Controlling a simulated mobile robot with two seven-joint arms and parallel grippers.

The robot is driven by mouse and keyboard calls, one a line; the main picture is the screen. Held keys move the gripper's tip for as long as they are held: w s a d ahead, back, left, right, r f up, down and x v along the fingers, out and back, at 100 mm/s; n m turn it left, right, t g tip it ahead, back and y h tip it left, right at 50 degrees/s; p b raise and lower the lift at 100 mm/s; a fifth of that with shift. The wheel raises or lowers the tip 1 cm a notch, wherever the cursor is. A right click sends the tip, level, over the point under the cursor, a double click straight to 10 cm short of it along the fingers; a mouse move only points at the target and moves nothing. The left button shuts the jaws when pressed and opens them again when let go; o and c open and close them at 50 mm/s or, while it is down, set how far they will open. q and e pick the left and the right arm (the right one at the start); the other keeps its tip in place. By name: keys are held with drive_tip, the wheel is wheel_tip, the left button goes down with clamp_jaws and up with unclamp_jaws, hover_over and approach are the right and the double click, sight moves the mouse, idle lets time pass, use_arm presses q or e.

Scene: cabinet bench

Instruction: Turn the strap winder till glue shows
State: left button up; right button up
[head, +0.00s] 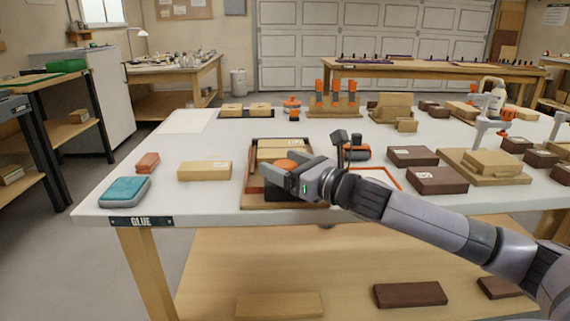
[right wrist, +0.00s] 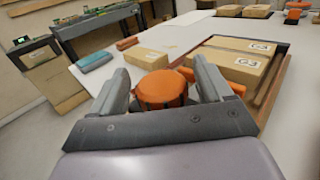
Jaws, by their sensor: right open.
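An orange ribbed knob, which looks like the strap winder (right wrist: 160,90), sits between the two fingers of my right gripper (right wrist: 162,78) in the right wrist view. The fingers are apart on either side of it; I cannot tell whether they touch it. In the head view my right gripper (head: 290,178) is over the front of a wooden tray (head: 252,190) and hides most of the orange knob (head: 286,164). A dark plate reading GLUE (head: 141,221) is on the bench's front left edge. No lettering shows on the knob. My left gripper is out of view.
Tan boxes marked G3 (right wrist: 240,62) lie in the tray behind the knob. A tan box (head: 204,170), a teal case (head: 125,191) and a red-brown block (head: 148,162) lie to the left. Dark boxes (head: 437,180) stand to the right. The back left of the bench is mostly clear.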

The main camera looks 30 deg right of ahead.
drive_tip(key=c, duration=1)
drive_tip(key=shift+o, duration=0.2)
drive_tip(key=shift+h, duration=0.3)
